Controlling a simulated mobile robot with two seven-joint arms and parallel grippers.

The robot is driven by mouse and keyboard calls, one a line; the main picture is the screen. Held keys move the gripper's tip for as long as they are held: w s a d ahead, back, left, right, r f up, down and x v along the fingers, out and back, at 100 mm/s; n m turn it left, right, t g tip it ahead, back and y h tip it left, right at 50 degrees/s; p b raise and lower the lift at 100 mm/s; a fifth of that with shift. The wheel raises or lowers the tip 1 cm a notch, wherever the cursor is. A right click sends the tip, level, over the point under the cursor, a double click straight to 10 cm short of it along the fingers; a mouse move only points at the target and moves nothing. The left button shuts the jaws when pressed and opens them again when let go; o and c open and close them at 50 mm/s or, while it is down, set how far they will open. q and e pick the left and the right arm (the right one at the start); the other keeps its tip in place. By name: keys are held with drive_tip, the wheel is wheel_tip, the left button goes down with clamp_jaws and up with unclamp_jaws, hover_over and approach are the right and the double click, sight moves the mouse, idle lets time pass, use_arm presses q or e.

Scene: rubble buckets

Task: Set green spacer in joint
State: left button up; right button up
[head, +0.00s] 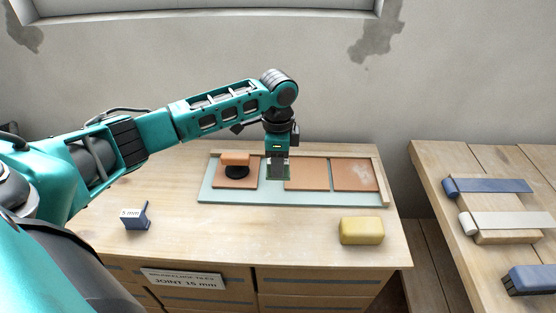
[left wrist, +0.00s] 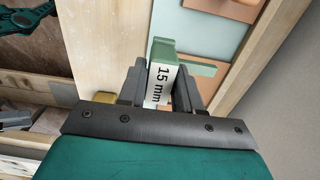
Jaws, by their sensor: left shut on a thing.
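My left gripper (head: 278,177) is shut on the green spacer (left wrist: 162,50), which has a white label reading 15 mm in the left wrist view. In the head view the gripper points down over the gap between the left tile (head: 222,182) and the middle tile (head: 306,174). The gripper hides most of the spacer and the joint there. I cannot tell whether the spacer touches the tiles or the board. In the left wrist view the gripper (left wrist: 160,76) has a finger on each side of the spacer. My right gripper is not in view.
The pale green board (head: 300,200) has a wooden strip along its right edge and a right tile (head: 354,175). A black and orange suction lifter (head: 236,168) stands on the left tile. A blue 5 mm spacer (head: 135,216) and a yellow sponge (head: 361,230) lie in front. A side bench (head: 450,230) holds tools.

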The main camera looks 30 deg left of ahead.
use_arm(q)
drive_tip(key=shift+f+b, duration=0.8)
drive_tip(key=shift+f, duration=2.6)
drive_tip(key=shift+f, duration=0.6)
drive_tip(key=o, duration=1.1)
wheel_tip(320, 180, up, 13)
drive_tip(key=shift+p, duration=0.55)
drive_tip(key=shift+s+f, duration=0.1)
